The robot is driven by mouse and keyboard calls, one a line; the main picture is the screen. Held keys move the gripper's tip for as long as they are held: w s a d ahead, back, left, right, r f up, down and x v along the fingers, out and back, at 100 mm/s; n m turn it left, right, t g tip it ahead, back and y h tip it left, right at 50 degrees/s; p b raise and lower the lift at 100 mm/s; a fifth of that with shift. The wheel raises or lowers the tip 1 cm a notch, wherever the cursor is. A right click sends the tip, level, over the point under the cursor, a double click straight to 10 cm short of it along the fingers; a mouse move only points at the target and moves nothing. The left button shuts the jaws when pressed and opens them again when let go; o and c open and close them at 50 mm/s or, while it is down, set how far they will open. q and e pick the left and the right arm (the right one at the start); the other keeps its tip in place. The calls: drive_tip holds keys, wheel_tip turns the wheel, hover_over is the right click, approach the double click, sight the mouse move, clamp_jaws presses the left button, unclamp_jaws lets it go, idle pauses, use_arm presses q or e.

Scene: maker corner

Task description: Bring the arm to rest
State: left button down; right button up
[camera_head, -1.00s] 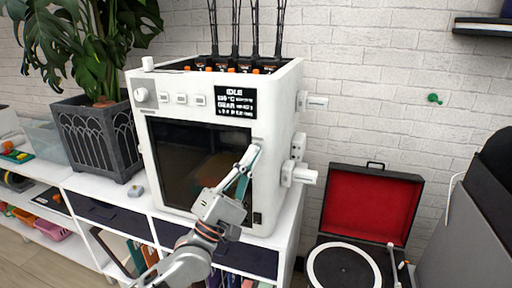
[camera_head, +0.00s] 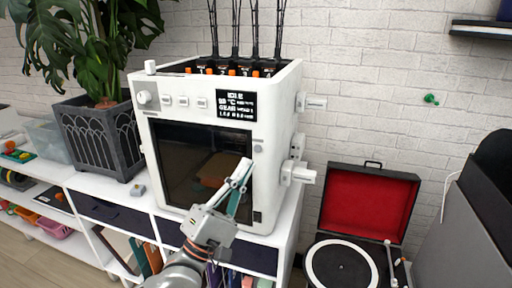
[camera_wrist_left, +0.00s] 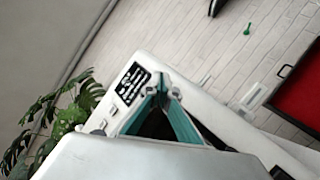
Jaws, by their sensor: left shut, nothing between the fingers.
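My left gripper (camera_head: 244,170) is shut and empty, in front of the right part of the white machine's dark door. Its arm comes up from the bottom of the head view. In the left wrist view its fingers (camera_wrist_left: 168,84) meet at the tips, with teal inner sides, and the white machine (camera_wrist_left: 215,118) is behind them. The white machine (camera_head: 278,150) stands on a white shelf unit, with a lit display (camera_head: 236,104) at its upper right front. I cannot tell whether the fingertips touch the machine. My right gripper is not in view.
A potted plant (camera_head: 100,140) stands left of the machine. A small grey object (camera_head: 138,190) lies on the shelf top. An open record player with red lining (camera_head: 368,208) is at the right, next to a dark grey piece (camera_head: 465,225). A wall shelf (camera_head: 482,29) is at upper right.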

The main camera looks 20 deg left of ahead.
use_arm(q)
drive_tip(key=shift+s, duration=0.5)
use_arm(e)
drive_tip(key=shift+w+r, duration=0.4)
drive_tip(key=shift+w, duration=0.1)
use_arm(q)
drive_tip(key=s+d+f+m+g+y, duration=0.15)
drive_tip(key=f+m, duration=0.25)
drive_tip(key=f, duration=0.5)
drive_tip(key=s+f+m+g+y, duration=0.1)
drive_tip(key=s+f+m+g, duration=0.2)
drive_tip(key=f, duration=0.6)
drive_tip(key=s+d+f+m+g+y, duration=0.1)
drive_tip(key=f+m+g, duration=0.3)
drive_tip(key=f, duration=0.6)
drive_tip(key=s+a+f+m+g+y, duration=0.2)
drive_tip(key=s+f+m, duration=0.2)
drive_tip(key=s+f, duration=0.3)
drive_tip(key=s+a+f+m+g+y+p, duration=0.1)
drive_tip(key=s+a+f+m+g+y, duration=0.2)
drive_tip(key=s+f, duration=0.4)
wheel_tip(320, 180, down, 5)
drive_tip(key=shift+a+f+m, duration=0.1)
drive_tip(key=shift+a+m, duration=0.25)
drive_tip(key=shift+m, duration=0.55)
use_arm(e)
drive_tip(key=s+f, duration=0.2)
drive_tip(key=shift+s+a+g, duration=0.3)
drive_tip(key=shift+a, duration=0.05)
